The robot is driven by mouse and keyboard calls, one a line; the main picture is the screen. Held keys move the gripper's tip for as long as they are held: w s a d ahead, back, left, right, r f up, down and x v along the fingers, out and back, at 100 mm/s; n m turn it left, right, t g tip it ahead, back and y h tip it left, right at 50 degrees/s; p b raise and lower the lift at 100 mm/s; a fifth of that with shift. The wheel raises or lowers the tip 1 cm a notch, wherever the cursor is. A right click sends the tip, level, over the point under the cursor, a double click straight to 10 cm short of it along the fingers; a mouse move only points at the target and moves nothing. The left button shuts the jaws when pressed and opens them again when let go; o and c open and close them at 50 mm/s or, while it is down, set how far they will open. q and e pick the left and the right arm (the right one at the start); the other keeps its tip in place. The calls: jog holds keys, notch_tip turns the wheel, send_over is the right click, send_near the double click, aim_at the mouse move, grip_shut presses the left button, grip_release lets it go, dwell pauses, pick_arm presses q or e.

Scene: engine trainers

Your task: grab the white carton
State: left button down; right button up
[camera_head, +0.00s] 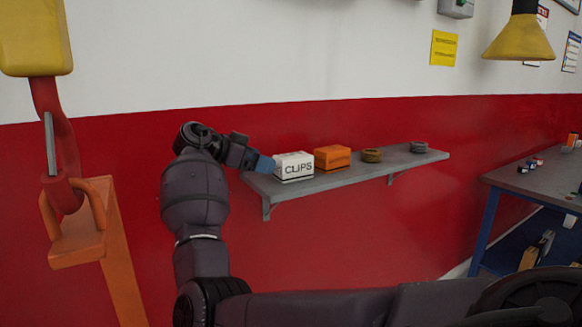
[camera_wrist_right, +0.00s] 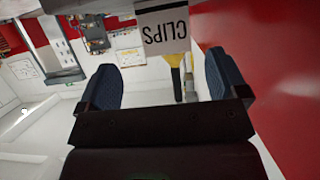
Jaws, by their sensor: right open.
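The white carton (camera_head: 294,167), marked CLIPS, sits at the left end of a grey wall shelf (camera_head: 345,174). My right gripper (camera_head: 265,164) is beside the carton's left side, with its blue fingers pointing towards it. In the right wrist view the carton (camera_wrist_right: 162,30) appears upside down, ahead of the open gripper (camera_wrist_right: 160,62) and within the span between the two fingers. The fingers are apart and hold nothing. I cannot tell whether a fingertip touches the carton. My left gripper is not in view.
An orange box (camera_head: 332,157) stands just right of the carton. A brownish roll (camera_head: 371,155) and a grey roll (camera_head: 419,147) lie farther right on the shelf. A red and white wall is behind.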

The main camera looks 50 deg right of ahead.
aim_at(277, 168)
jog(key=x, duration=0.2)
jog(key=shift+s+d+f, duration=0.1)
jog(key=shift+d+f, duration=0.05)
jog(key=shift+d, duration=0.15)
jog(key=x, duration=0.4)
jog(key=shift+w+d+f, duration=0.15)
jog(key=shift+w+f, duration=0.2)
jog(key=shift+f, duration=0.05)
jog(key=shift+s+d+f, duration=0.25)
jog(key=shift+d, duration=0.35)
jog(key=c, duration=1.2)
